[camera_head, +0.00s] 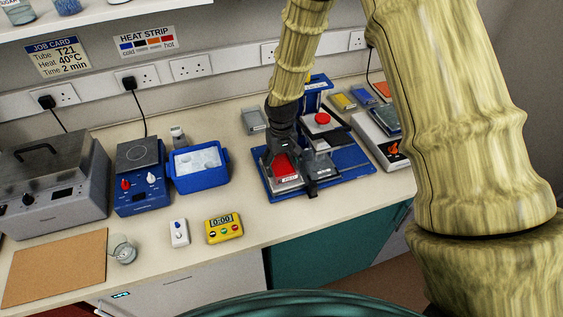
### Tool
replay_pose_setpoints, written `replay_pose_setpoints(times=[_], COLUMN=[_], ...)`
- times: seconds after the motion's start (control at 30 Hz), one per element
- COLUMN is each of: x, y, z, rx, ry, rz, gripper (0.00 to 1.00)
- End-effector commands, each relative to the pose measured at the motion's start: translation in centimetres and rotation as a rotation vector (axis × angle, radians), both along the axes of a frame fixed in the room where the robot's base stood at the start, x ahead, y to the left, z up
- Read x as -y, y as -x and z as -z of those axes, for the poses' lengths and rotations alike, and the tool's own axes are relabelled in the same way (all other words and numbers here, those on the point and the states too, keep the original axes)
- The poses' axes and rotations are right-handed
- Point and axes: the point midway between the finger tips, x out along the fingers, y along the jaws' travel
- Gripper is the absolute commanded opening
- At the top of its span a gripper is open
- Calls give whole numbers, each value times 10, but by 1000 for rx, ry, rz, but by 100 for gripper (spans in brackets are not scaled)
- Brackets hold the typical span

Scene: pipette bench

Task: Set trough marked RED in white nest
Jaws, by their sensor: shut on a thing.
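A trough with red contents (284,167) and a small pale label on its front is at the left part of a blue board (346,165). My gripper (289,170) reaches down from above with its dark fingers on either side of this trough and is shut on it. The label is too small to read. A pale edge shows around the trough's lower part; I cannot tell whether it is the white nest or the trough's own rim, nor whether the trough is seated. A grey, clear-looking piece (321,163) is just right of the gripper, partly hidden by it.
A red-topped button device (322,121) stands behind the board, and a balance (380,138) to its right. A grey tray (253,121) lies behind left. A blue ice tub (200,179), yellow timer (224,229) and hotplate (143,199) stand left. The bench front before the board is clear.

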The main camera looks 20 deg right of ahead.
Motion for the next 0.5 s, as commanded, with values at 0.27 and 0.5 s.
replay_pose_setpoints(times=[0.27, 0.5], x=[0, 0], y=[0, 0], z=[3, 3], rx=[0, 0], ry=[0, 0], rz=[0, 0], gripper=[42, 78])
